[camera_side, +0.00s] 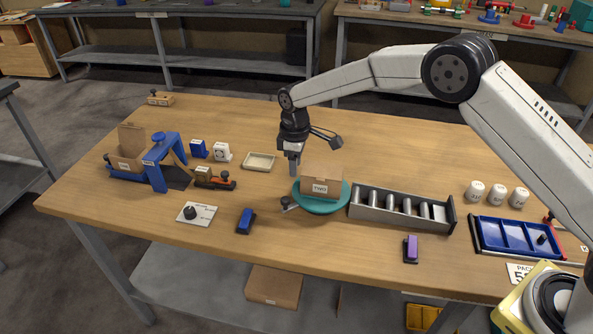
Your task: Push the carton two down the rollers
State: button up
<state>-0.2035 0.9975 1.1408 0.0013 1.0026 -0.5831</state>
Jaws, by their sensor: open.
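The carton (321,184) is a small brown box marked TWO. It sits upright on a round teal turntable (320,207) near the middle of the wooden table. A grey roller track (402,209) with several light rollers lies just right of the turntable, its left end close to the disc. My gripper (294,168) points down at the left side of the carton, with its fingers open. It looks very near the carton, but I cannot tell whether it touches. The carton's left rear part is partly behind the fingers.
A blue frame (158,160) with an open carton (131,148) stands at the left. Several white drums (498,194) and a blue tray (512,236) are at the right. A purple block (411,247) and a blue block (246,220) lie near the front edge.

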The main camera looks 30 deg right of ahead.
jog(key=shift+f, duration=1.35)
